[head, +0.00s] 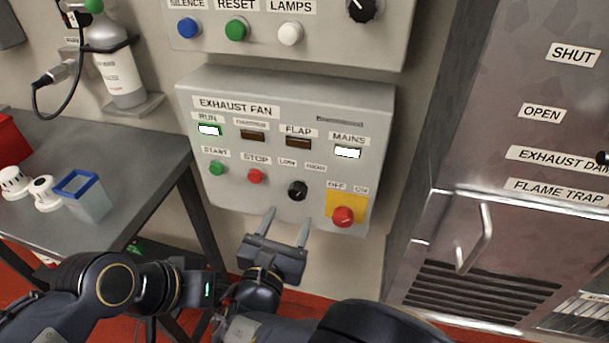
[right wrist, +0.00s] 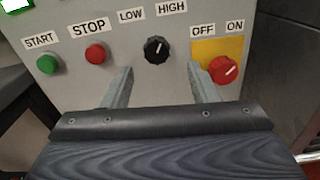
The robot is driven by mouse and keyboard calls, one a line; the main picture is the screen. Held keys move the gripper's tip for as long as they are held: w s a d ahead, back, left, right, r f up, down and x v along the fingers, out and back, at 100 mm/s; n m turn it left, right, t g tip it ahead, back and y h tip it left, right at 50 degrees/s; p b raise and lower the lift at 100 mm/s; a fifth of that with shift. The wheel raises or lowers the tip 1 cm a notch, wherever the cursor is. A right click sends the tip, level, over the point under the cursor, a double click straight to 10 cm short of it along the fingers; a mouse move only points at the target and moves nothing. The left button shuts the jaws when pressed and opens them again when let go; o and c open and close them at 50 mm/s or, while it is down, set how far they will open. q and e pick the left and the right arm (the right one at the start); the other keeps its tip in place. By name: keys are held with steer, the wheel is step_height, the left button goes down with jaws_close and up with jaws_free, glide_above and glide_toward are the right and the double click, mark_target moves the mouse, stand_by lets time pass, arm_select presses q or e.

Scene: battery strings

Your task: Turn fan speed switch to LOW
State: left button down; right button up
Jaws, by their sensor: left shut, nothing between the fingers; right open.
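The fan speed switch is a small black knob (head: 297,190) on the grey exhaust fan panel (head: 230,84), below the LOW and HIGH labels. In the right wrist view, the knob's (right wrist: 156,50) pale mark leans up and right, towards HIGH. My right gripper (head: 288,227) is open and empty, just below the knob; its fingers point up at the panel. In the right wrist view, the open fingers (right wrist: 160,84) sit below and to either side of the knob, not around it. My left gripper (head: 218,292) is shut and low, left of the right one, partly hidden.
The red mains switch (head: 343,216) on a yellow plate is close to the right finger, its mark towards ON. A red STOP button (head: 255,176) and green START button (head: 217,168) are left of the knob. A table (head: 130,150) stands at left.

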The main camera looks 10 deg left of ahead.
mark_target(296, 195)
steer(key=w, duration=0.8)
steer(key=shift+w, duration=0.3)
steer(key=c, duration=1)
